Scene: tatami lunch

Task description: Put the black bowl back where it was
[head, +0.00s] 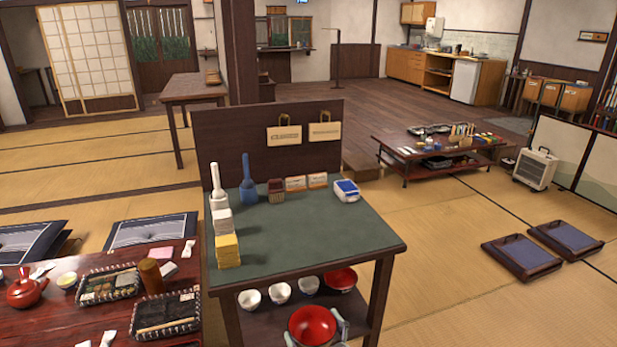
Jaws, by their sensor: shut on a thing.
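A bowl with a bright red inside (312,322) is at the bottom centre of the head view, in front of the green-topped stand's lower shelf. Little of its outside shows, so I cannot tell well whether it is black. My gripper (317,332) is shut on this bowl, with grey-green finger parts at its left and right sides. The bowl looks upright, its opening facing up. I cannot tell whether it touches the shelf. A second red bowl (341,278) sits farther back on the lower shelf (262,322), partly under the top.
Several small white bowls (280,292) stand in a row on the shelf, left of the second red bowl. The stand's green top (310,235) and front right leg (380,292) border the space. A red table (55,325) with trays is at left.

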